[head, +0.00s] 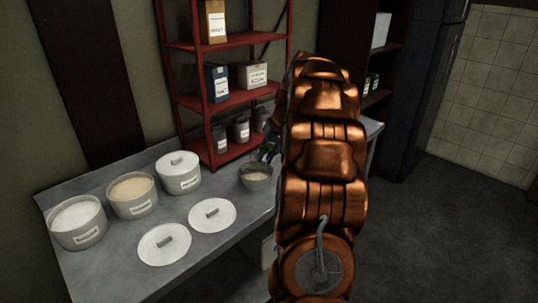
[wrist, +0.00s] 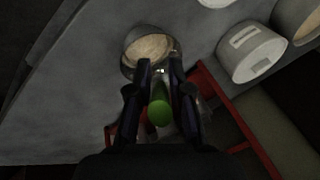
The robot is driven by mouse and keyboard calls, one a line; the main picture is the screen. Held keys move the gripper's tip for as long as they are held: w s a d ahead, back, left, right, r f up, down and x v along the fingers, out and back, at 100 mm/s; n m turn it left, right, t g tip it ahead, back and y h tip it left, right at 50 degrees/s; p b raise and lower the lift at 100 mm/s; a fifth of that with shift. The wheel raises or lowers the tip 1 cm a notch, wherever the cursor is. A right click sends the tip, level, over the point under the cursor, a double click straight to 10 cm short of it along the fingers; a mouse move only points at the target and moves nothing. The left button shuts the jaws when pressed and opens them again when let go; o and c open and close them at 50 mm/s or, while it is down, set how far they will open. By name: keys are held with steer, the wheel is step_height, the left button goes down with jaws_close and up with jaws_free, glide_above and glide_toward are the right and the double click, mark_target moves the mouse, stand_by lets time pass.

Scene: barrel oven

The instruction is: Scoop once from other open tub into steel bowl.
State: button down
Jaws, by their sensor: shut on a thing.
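The steel bowl (head: 257,184) stands on the counter beside the shelf rack with pale beige powder in it; it also shows in the wrist view (wrist: 128,62). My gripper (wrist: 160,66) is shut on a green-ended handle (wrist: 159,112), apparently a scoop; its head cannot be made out. The fingertips are at the near rim of the bowl in the wrist view; whether they touch it is unclear. One open tub (head: 79,238) at the far left holds white powder. The other open tub (head: 134,208) holds beige powder. My arm hides part of the counter in the head view.
A lidded tub (head: 181,183) stands right of the open tubs. Two loose lids, one nearer (head: 164,256) and one farther (head: 213,224), lie on the counter (head: 107,268). A red shelf rack (head: 226,152) with boxes and jars stands close behind the bowl.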

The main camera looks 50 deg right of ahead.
steer(key=shift+g+h, duration=0.4)
steer(key=shift+h, duration=0.3)
steer(key=shift+w+a+r+p, duration=0.1)
steer(key=shift+r+p, duration=0.15)
steer(key=shift+r, duration=0.6)
steer(key=shift+a+r+p, duration=0.15)
steer(key=shift+r+p, duration=0.15)
steer(key=shift+r, duration=0.5)
steer(key=shift+w+a+r+p, duration=0.1)
steer(key=shift+r+p, duration=0.15)
steer(key=shift+r, duration=0.6)
steer(key=shift+s, duration=0.15)
